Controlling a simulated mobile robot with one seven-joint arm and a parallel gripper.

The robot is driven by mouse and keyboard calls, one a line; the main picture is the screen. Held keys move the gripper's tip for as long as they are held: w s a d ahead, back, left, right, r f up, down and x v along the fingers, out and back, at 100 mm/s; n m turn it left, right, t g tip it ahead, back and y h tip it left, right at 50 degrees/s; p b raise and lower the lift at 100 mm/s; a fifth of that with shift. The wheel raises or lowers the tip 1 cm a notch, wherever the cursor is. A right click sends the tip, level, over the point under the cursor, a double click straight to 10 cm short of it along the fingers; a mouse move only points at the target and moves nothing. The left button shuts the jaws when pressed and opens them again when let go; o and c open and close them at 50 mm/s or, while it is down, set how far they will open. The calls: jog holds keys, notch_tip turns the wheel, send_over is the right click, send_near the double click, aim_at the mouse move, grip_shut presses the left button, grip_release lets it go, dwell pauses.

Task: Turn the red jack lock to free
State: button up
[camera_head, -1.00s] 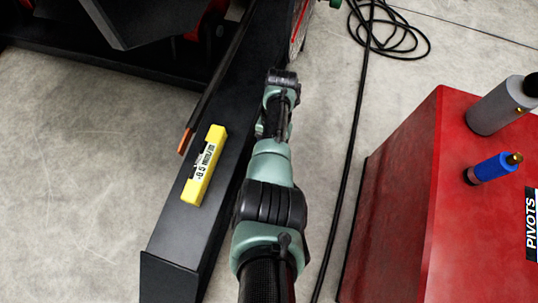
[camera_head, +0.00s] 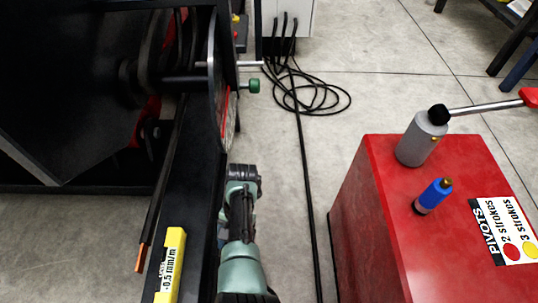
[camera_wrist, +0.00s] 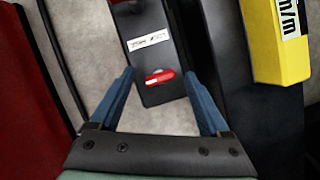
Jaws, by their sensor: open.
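A small red lever with a pale end, which looks like the red jack lock (camera_wrist: 164,77), lies across a black panel (camera_wrist: 152,92) in the wrist view. A white label (camera_wrist: 148,40) sits just above it in the picture. My gripper (camera_wrist: 158,73) is open, its two blue fingers either side of the lever in the picture. Nothing is between the fingers that I can see touching them; the depth to the lever is unclear. In the head view my arm runs beside the dark beam, and the fingers and lever are hidden there.
A yellow level marked -0.5 mm/m (camera_head: 171,265) lies on the dark beam (camera_head: 190,190). A red cabinet (camera_head: 350,210) at the right bears a grey cylinder (camera_head: 416,145) and a blue cylinder (camera_head: 433,197). Black cables (camera_head: 305,95) lie coiled on the floor.

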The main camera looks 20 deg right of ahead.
jog(key=m, duration=0.2)
jog(key=m+t+y, duration=0.1)
jog(key=m, duration=0.2)
jog(key=shift+s+t+p, duration=0.15)
jog(key=shift+t+p, duration=0.15)
jog(key=shift+p, duration=0.1)
jog(key=m+t, duration=0.1)
jog(key=m, duration=0.2)
jog(key=shift+s+f, duration=0.1)
jog(key=m+b, duration=0.1)
jog(key=b, duration=0.1)
jog(key=m+t+b, duration=0.1)
jog(key=m+b, duration=0.1)
jog(key=shift+f, duration=0.25)
jog(key=m+b, duration=0.1)
jog(key=b, duration=0.3)
jog(key=shift+t, duration=0.4)
jog(key=m+b, duration=0.1)
jog(key=b, duration=0.2)
jog(key=shift+b, duration=0.3)
